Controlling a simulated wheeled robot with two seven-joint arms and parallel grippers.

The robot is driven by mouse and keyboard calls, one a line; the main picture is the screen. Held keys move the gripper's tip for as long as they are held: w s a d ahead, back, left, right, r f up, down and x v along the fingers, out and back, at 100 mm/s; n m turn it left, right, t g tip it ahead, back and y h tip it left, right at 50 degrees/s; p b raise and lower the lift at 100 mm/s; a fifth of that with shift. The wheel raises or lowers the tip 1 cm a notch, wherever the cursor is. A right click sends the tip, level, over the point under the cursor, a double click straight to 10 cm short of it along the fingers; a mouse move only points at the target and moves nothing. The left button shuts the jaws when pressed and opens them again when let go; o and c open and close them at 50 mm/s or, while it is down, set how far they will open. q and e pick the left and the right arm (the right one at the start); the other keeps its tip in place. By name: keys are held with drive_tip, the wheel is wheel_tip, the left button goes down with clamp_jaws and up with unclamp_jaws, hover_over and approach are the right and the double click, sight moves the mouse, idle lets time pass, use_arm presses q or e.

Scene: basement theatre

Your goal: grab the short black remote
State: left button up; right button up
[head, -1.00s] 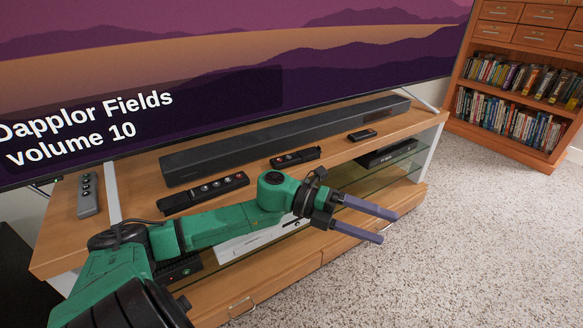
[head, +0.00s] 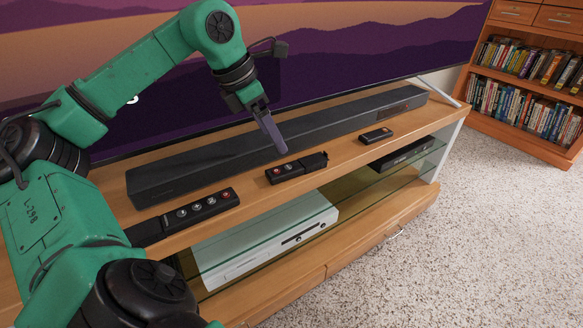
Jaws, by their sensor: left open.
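A short black remote (head: 297,168) with a red button and a few pale ones lies on the wooden TV stand, in front of the soundbar. A longer black remote (head: 190,212) with several buttons lies to its left. A smaller plain black item (head: 376,135) lies to its right; I cannot tell if it is a remote. My left gripper (head: 277,146) points down just above and behind the short remote. It is open and empty, seen edge-on so its fingers overlap. It does not appear to touch the remote. My right gripper is out of view.
The black soundbar (head: 215,164) runs along the stand (head: 345,148) behind the remotes, with the large TV (head: 370,50) behind it. A white console (head: 265,240) and a black box (head: 402,152) sit on the shelf below. Carpet is clear at the right.

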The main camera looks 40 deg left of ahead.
sight(290, 166)
use_arm(q)
drive_tip(key=x, duration=0.6)
drive_tip(key=shift+w+d+f, duration=0.1)
drive_tip(key=shift+w+f, duration=0.05)
drive_tip(key=shift+f, duration=0.2)
drive_tip(key=x, duration=0.3)
drive_tip(key=shift+w+f, duration=0.15)
drive_tip(key=shift+f, duration=0.2)
clamp_jaws()
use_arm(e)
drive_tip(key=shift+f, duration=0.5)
